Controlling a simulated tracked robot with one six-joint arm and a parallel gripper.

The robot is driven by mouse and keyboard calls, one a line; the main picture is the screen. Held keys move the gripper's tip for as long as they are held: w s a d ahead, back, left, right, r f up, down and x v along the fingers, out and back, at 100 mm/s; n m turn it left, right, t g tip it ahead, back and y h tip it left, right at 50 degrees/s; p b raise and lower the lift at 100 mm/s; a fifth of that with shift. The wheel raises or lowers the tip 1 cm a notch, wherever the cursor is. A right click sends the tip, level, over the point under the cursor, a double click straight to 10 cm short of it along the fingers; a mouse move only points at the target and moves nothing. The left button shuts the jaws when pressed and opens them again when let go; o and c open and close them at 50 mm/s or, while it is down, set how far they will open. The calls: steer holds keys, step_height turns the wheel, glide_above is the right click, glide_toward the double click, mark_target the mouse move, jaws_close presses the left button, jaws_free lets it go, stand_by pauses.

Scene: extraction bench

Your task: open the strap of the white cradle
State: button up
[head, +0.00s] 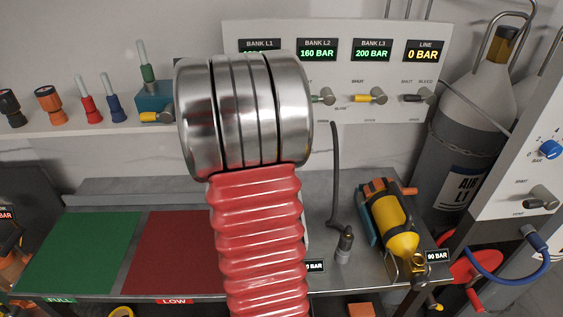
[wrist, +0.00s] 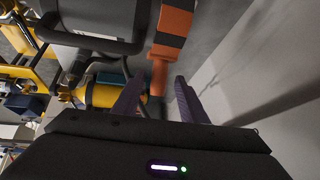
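The white cradle is mostly hidden behind my arm in the head view; only a thin pale edge beside the red sleeve may belong to it. In the wrist view an orange strap with a dark band (wrist: 173,25) crosses beside a dark grey rounded body (wrist: 95,18). Its orange lever (wrist: 158,76) points down toward my gripper (wrist: 156,92). The two dark purple fingers stand apart, one on each side of the lever's end. I cannot tell whether they touch it. My gripper is hidden in the head view.
A yellow cylinder (head: 391,212) lies in a teal cradle with an orange lever, right of my arm; it also shows in the wrist view (wrist: 98,96). A black hose (head: 335,180) hangs between them. Green (head: 80,250) and dark red (head: 170,250) mats lie clear at left.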

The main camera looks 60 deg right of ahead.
steer(key=v, duration=1.3)
steer(key=shift+a+r, duration=0.15)
steer(key=shift+r, duration=0.2)
steer(key=shift+w, duration=0.1)
steer(key=shift+a+f, duration=0.1)
steer(key=shift+f, duration=0.1)
steer(key=c, duration=0.3)
steer(key=shift+s+a+f+y, duration=0.15)
steer(key=shift+s+f+y, duration=0.1)
steer(key=shift+y, duration=0.05)
steer(key=shift+c, duration=0.9)
steer(key=a+f+y, duration=0.1)
steer(key=s+a+f+t+y, duration=0.1)
steer(key=f, duration=0.1)
steer(key=s+a+f+t+y, duration=0.1)
steer(key=a+f+y, duration=0.1)
jaws_close()
steer(key=w+a+t+y, duration=0.1)
steer(key=t, duration=0.2)
steer(key=w+a+m+t+y, duration=0.1)
steer(key=t+y, duration=0.1)
steer(key=w+a+m+t+y, duration=0.1)
steer(key=a+t, duration=0.1)
steer(key=t, duration=0.1)
steer(key=shift+w+r+t, duration=0.15)
steer(key=shift+r+t, duration=0.1)
steer(key=shift+t, duration=0.05)
